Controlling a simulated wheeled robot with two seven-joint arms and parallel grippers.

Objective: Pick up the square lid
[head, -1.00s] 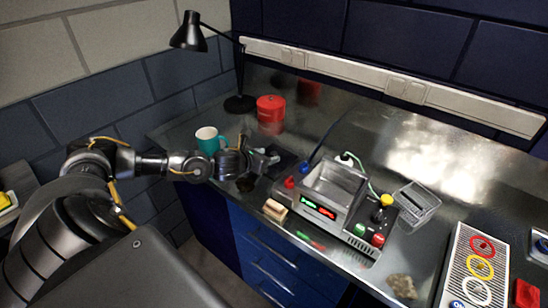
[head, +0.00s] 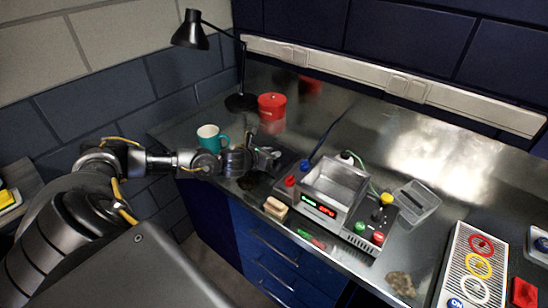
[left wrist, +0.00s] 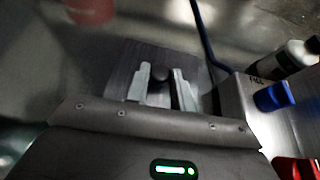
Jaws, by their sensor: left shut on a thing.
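The square lid is a dark, flat plate with a round black knob. In the left wrist view the lid (left wrist: 125,60) lies just beyond my gripper, with the knob between the fingers. In the head view the lid (head: 289,158) is partly hidden behind my left gripper (head: 270,157), beside the metal-tank device. In the left wrist view my left gripper (left wrist: 161,82) is shut on the knob. Whether the lid touches the bench is hard to tell. My right gripper is not in view.
The device with an open metal tank (head: 335,183) stands right of the lid, its cable and blue knob close by. A teal mug (head: 209,138), a red canister (head: 271,106) and a black lamp (head: 240,101) stand behind. A clear tray (head: 416,202) lies right.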

